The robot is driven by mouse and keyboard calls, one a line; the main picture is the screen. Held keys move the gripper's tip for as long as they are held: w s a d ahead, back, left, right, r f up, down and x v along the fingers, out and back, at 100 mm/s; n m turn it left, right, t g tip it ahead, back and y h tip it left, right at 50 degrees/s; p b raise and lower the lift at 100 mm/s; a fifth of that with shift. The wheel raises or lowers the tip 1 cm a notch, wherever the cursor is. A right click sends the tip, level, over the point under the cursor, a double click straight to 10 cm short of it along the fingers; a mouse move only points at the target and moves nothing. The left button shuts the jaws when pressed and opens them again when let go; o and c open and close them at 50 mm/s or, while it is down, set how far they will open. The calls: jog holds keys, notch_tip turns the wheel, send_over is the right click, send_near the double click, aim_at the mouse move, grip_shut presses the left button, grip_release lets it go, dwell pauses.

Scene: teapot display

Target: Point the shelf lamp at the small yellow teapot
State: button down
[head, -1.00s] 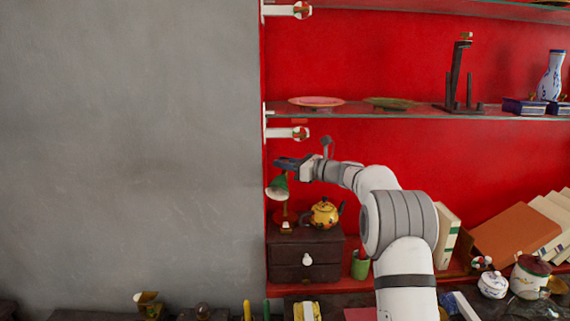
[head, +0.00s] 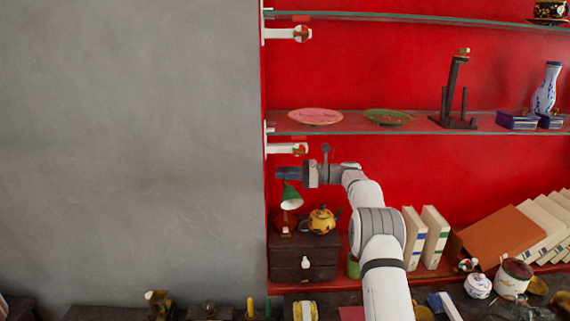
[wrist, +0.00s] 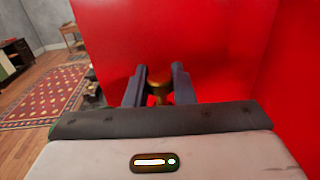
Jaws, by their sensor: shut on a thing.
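The shelf lamp has a green shade (head: 291,197) and a reddish-brown base (head: 283,222). It stands on a small dark chest of drawers (head: 305,264) at the left end of the red shelf. The small yellow teapot (head: 322,220) stands on the same chest, just right of the lamp. My gripper (head: 285,174) is at the top of the lamp, above the shade. In the wrist view its fingers are shut on a brass-coloured part of the lamp (wrist: 158,84). The shade is hidden there.
A glass shelf (head: 420,127) with a pink plate (head: 315,116) and a green plate (head: 388,117) lies above my gripper. A white bracket (head: 286,149) is close above it. Upright books (head: 425,238) stand right of my arm. The grey wall on the left is bare.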

jog(key=shift+n+g+p, duration=0.7)
jog(key=shift+g+p, duration=0.4)
jog(key=shift+p, duration=0.05)
jog(key=c, duration=1.3)
grip_release()
jog(key=shift+o, duration=0.2)
jog(key=shift+f+m+t+b, duration=0.15)
jog(key=shift+m+t+b, duration=0.25)
jog(key=shift+b, duration=0.5)
